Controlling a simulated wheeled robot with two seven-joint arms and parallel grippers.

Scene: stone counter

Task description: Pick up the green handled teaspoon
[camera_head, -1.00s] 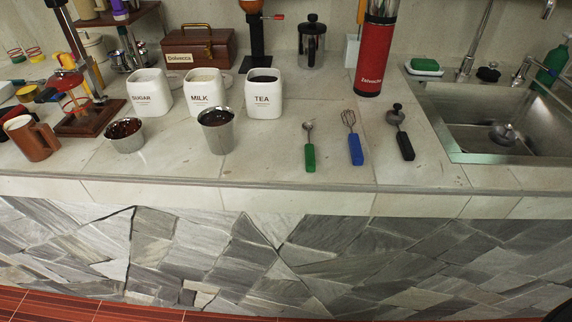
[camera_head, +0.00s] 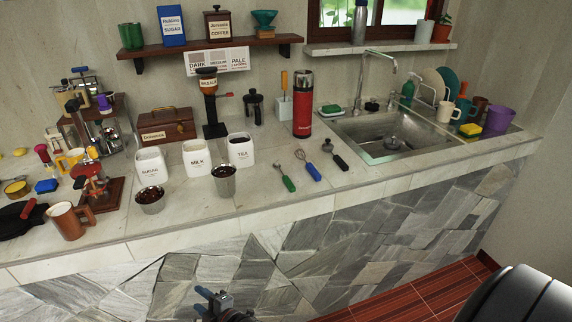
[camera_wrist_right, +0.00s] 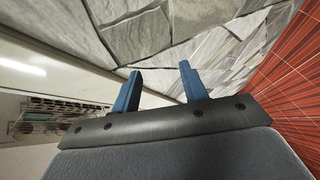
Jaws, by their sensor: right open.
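The green-handled teaspoon (camera_head: 287,182) lies on the stone counter, its metal bowl toward the wall and its green handle toward the front edge. It lies left of the blue-handled whisk (camera_head: 311,170) and a black-handled tool (camera_head: 338,159). My right gripper (camera_head: 212,297) is low at the bottom of the head view, below the counter edge and in front of the stone front. In the right wrist view its two blue fingers (camera_wrist_right: 158,88) are apart with nothing between them. The teaspoon is not seen in the wrist view. My left gripper is not in view.
A metal cup (camera_head: 224,182) stands left of the teaspoon. White sugar, milk and tea canisters (camera_head: 241,151) stand behind. A red flask (camera_head: 302,104) stands behind the tools, and a sink (camera_head: 385,135) lies to the right. Counter in front of the teaspoon is clear.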

